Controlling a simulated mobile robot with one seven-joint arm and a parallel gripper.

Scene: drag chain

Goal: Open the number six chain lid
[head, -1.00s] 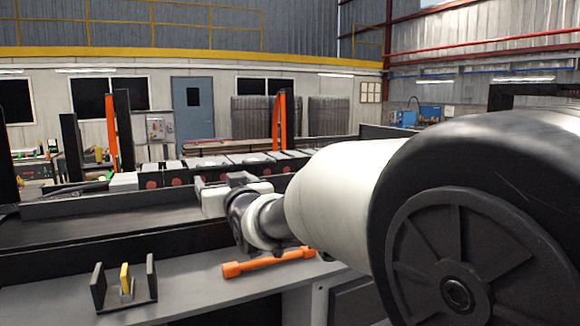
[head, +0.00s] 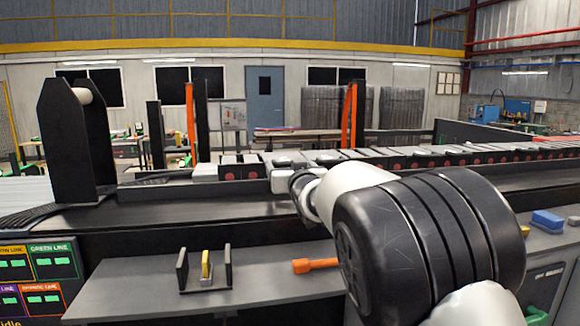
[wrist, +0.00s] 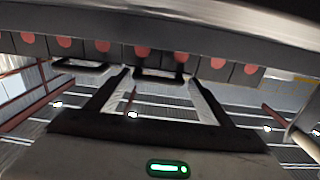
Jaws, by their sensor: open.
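The drag chain (head: 440,158) is a long row of dark links with light grey lids and red round marks, lying on the conveyor bed. In the wrist view, the chain (wrist: 140,50) crosses the top as a dark band with several red discs. I cannot read any number, so I cannot tell which lid is number six. My gripper (wrist: 157,82) is open, its two dark fingers spread and pointing toward the chain, with nothing seen between them. In the head view, my gripper (head: 281,178) is partly hidden by my wrist, close to the chain's near side.
A grey shelf (head: 130,283) in front holds a dark holder (head: 187,272) with a yellow piece, and an orange bar (head: 315,265) partly behind my arm. A black upright stand (head: 75,140) rises at left. A coloured panel (head: 35,278) is at lower left.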

